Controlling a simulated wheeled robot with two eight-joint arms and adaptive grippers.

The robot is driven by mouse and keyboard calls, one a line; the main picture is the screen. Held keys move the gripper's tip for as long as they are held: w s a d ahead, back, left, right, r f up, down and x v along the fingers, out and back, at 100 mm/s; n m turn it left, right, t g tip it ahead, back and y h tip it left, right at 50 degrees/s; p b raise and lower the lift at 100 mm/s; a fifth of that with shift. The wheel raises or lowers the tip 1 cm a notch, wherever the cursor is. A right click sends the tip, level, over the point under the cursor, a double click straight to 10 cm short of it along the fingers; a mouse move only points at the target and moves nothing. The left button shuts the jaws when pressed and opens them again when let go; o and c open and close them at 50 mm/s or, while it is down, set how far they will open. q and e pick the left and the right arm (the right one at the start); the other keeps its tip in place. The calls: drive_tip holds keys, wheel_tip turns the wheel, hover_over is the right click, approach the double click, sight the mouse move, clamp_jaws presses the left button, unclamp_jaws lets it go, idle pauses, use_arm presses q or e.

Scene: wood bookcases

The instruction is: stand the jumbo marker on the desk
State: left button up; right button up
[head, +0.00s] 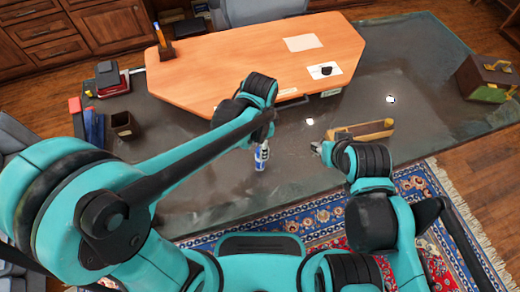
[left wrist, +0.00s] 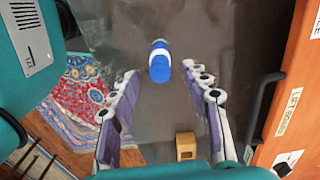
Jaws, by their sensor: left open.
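The jumbo marker (head: 261,156), white and blue, is on the dark desk top (head: 210,160) just below my left gripper in the head view. It looks upright there, but its base contact is hard to see. My left gripper (head: 268,118) is mostly hidden behind its own wrist in that view. In the left wrist view, the marker (left wrist: 160,62) lies in line with the gap between the spread fingers of my left gripper (left wrist: 160,75), with space on both sides. My right gripper (head: 319,147) is near the desk's front, right of the marker; its fingers are too small to read.
A raised orange wooden board (head: 240,65) covers the back of the desk. A long wooden holder (head: 365,130) lies right of the marker. A dark cup (head: 121,126) and books (head: 92,122) stand at left, a green box (head: 485,78) at far right. Desk around the marker is clear.

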use_arm(q)
wheel_tip(320, 180, up, 4)
drive_tip(key=shift+r+p, duration=0.15)
drive_tip(key=shift+p, duration=0.4)
drive_tip(key=s+a+r+n+t, duration=0.2)
drive_tip(key=a+n+t, duration=0.1)
drive_tip(key=a+n, duration=0.4)
drive_tip(key=s+a+r+n+t, duration=0.3)
drive_tip(key=a+n, duration=0.4)
drive_tip(key=a, duration=0.3)
drive_tip(key=shift+a+r+t, duration=0.3)
drive_tip(key=shift+a+t, duration=0.1)
drive_tip(key=shift+t, duration=0.2)
